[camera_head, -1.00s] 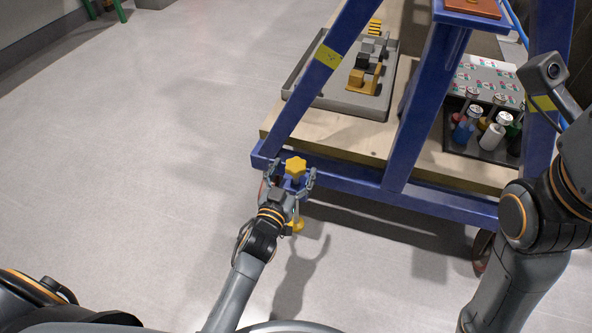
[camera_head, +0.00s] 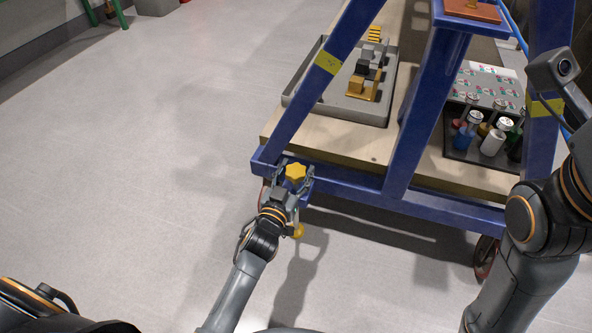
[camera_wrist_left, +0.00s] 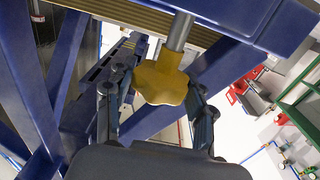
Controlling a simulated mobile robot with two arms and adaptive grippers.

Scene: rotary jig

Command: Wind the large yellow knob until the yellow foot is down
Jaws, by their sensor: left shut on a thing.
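The large yellow knob (camera_head: 295,173) sits on the blue frame's lower left corner, on top of a grey spindle. In the left wrist view the knob (camera_wrist_left: 161,80) is lobed and lies between the two fingers. My left gripper (camera_head: 292,178) is shut on the knob, with a finger on each side. The yellow foot (camera_head: 298,231) shows low beside my gripper, partly hidden by it; I cannot tell whether it touches the floor. My right arm (camera_head: 545,215) is at the right edge, and its gripper is out of view.
The blue frame (camera_head: 398,155) carries a wooden shelf (camera_head: 375,148) with a grey tray (camera_head: 345,108) of parts and a dark crate (camera_head: 470,150) of bottles. A caster wheel (camera_head: 487,258) stands under the right side. The floor to the left is clear.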

